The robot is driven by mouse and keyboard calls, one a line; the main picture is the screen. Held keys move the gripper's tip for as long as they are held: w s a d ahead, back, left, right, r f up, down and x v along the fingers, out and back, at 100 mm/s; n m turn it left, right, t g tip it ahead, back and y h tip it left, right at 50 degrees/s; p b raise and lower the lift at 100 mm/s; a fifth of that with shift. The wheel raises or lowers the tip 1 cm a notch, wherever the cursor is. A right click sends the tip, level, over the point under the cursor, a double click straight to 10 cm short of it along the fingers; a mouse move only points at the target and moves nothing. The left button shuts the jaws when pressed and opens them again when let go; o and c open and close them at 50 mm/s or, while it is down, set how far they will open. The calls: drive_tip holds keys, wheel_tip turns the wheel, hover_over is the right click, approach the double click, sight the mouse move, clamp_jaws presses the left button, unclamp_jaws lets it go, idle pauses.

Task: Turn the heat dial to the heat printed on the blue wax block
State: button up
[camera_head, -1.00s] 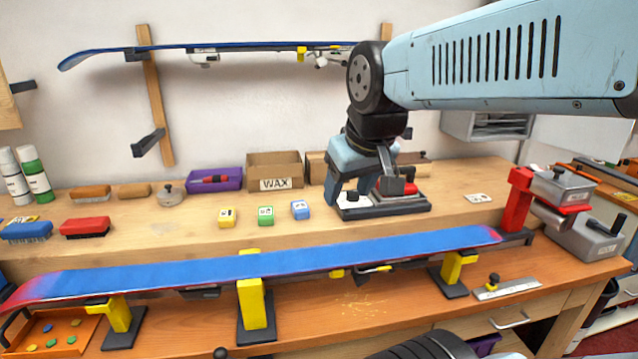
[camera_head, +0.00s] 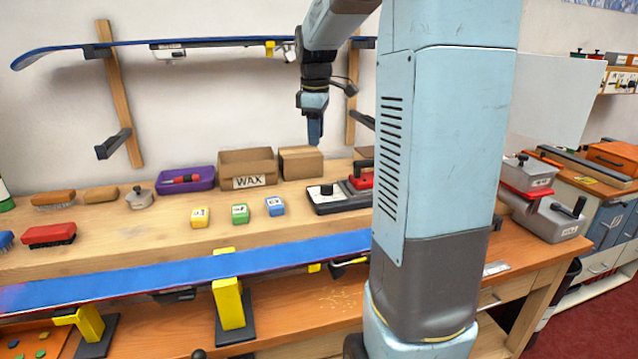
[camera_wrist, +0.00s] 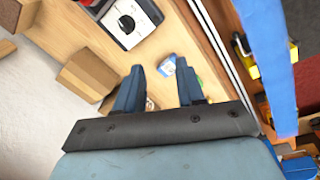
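The blue wax block (camera_head: 275,206) sits on the bench shelf, right of the green block (camera_head: 240,213) and the yellow block (camera_head: 200,217). The print on its label is too small to read. The heat dial (camera_head: 327,190) is a black knob on a white face, on a dark unit right of the blocks. It shows at the top of the wrist view (camera_wrist: 127,25); its setting is not clear. My gripper (camera_head: 315,138) hangs above and behind the dial, apart from it. In the wrist view (camera_wrist: 160,72) its fingers are spread and empty, with the blue block beyond them.
A red-handled iron (camera_head: 361,181) rests on the dial's unit, partly hidden by my arm. The WAX box (camera_head: 247,170), another cardboard box (camera_head: 301,162) and a purple tray (camera_head: 187,180) stand behind the blocks. A long blue ski (camera_head: 190,270) lies along the front.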

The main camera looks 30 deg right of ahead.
sight(327, 185)
drive_tip(key=w+d+f+n+g, duration=0.1)
drive_tip(key=w+d+f+n, duration=0.3)
drive_tip(key=w+d+f, duration=0.3)
drive_tip(key=shift+y, duration=0.4)
drive_tip(key=f, duration=0.8)
drive_tip(key=w+d+f, duration=0.1)
drive_tip(key=f, duration=0.3)
drive_tip(key=shift+w+d+f, duration=0.1)
drive_tip(key=shift+f, duration=0.25)
drive_tip(key=shift+r, duration=0.1)
clamp_jaws()
drive_tip(key=shift+a, duration=0.2)
drive_tip(key=shift+d+m, duration=0.1)
drive_tip(key=shift+m, duration=0.2)
